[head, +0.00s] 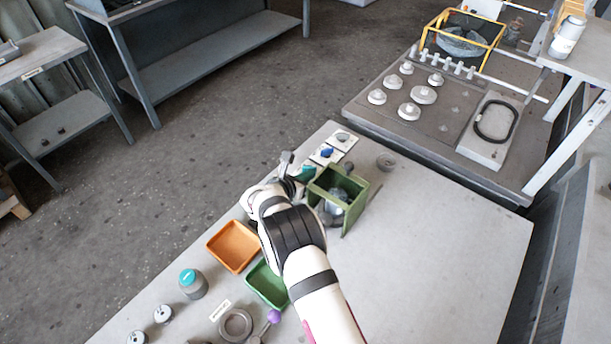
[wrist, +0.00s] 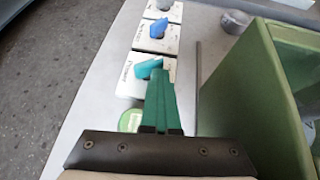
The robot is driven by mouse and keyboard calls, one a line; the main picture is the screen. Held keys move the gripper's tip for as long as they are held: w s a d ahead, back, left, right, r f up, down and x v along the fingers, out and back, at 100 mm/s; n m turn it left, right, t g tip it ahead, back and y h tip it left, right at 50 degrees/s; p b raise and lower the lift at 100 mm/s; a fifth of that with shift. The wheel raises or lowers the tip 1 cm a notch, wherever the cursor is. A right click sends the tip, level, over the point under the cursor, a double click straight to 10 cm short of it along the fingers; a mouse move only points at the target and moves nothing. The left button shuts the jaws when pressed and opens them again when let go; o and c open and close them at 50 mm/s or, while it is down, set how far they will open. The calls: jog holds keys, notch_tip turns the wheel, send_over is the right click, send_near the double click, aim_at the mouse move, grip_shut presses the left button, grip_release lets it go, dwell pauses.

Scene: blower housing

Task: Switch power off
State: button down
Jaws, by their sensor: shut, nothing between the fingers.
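Three white switch plates stand in a row in the wrist view. The nearest plate (wrist: 128,86) has printed lettering and a teal knob (wrist: 146,68), set at an angle. The middle plate has a blue knob (wrist: 158,28), and the far one a grey knob (wrist: 163,4). My gripper (wrist: 157,74) has green fingers, shut together and empty, with their tips right at the teal knob. I cannot tell whether they touch it. In the head view, the blue knob (head: 327,152) shows beyond my gripper (head: 303,174), and my wrist hides much of the nearest plate.
A green open box (head: 352,184) with grey parts inside stands close right of my gripper. An orange tray (head: 233,246) and a green tray (head: 267,284) lie nearer on the grey table (head: 440,255). The table's right part is clear.

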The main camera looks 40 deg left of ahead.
jog(key=v, duration=1.6)
jog(key=w+d+r+m+h, duration=0.1)
jog(key=w+d+r+m, duration=0.1)
jog(key=d+m, duration=0.1)
jog(key=w+d+r+m+g+h, duration=0.1)
jog(key=w+d+r+m+h, duration=0.1)
jog(key=d, duration=0.4)
jog(key=w+d+r+m+h, duration=0.1)
jog(key=w+d+r+m, duration=0.2)
jog(key=d+m, duration=0.1)
jog(key=shift+w+d+r+g+h, duration=0.1)
jog(key=shift+w+d+g+h, duration=0.1)
jog(key=shift+d+g+h, duration=0.25)
jog(key=s+d+r+m+g+h, duration=0.1)
jog(key=s+d+r+m+g, duration=0.15)
jog(key=d+m, duration=0.45)
jog(key=s+d+r+m+g, duration=0.1)
jog(key=s+d+m+g, duration=0.2)
jog(key=d, duration=0.7)
jog(key=s+d+r+m+g+h, duration=0.1)
jog(key=s+d+r+m+g, duration=0.1)
jog(key=d+m, duration=0.55)
jog(key=s+d+m+g+y, duration=0.2)
jog(key=s+m+y, duration=0.5)
jog(key=s+m, duration=0.9)
jog(key=shift+d+g, duration=0.2)
jog(key=shift+g, duration=0.2)
